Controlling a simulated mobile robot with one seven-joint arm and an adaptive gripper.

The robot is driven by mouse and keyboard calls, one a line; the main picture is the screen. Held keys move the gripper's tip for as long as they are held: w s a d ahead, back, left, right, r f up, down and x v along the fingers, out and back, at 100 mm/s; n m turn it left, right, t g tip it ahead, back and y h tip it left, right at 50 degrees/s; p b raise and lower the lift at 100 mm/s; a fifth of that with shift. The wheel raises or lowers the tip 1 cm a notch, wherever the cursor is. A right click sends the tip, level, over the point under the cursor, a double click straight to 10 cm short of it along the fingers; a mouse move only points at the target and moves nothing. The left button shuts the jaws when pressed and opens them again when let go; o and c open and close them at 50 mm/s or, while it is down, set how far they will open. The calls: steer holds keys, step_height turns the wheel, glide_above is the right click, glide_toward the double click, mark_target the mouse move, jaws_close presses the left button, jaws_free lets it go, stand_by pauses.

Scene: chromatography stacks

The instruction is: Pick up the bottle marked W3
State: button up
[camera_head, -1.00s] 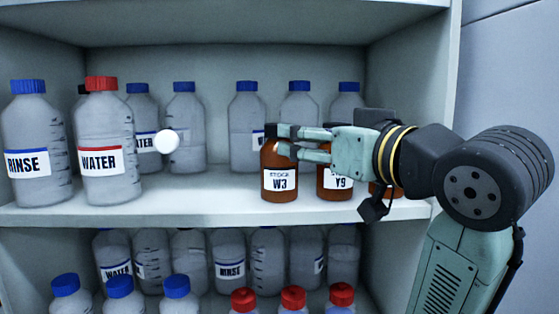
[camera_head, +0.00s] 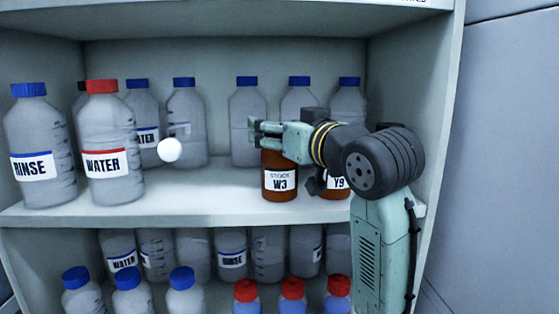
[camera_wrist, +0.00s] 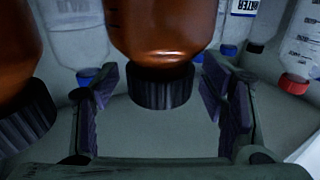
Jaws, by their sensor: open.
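The bottle marked W3 (camera_head: 281,188) is a brown bottle with a white label, standing upright on the upper shelf. Its cap and shoulder are hidden behind my gripper (camera_head: 256,131) in the head view. In the wrist view, which shows things upside down, a brown bottle (camera_wrist: 160,32) with a black ribbed cap (camera_wrist: 162,89) sits between the spread fingers of my gripper (camera_wrist: 163,95). No label shows there, but its place fits W3. Gaps show on both sides of the cap. My gripper is open and holds nothing.
The brown bottle marked Y9 (camera_head: 337,184) stands close to the right of W3, partly behind my arm. Clear bottles with blue caps stand behind. RINSE (camera_head: 35,145) and WATER (camera_head: 108,140) bottles stand at the left. Bare shelf (camera_head: 205,192) lies left of W3.

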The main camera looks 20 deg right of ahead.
steer(key=shift+c, duration=0.2)
jaws_close()
stand_by(0.6)
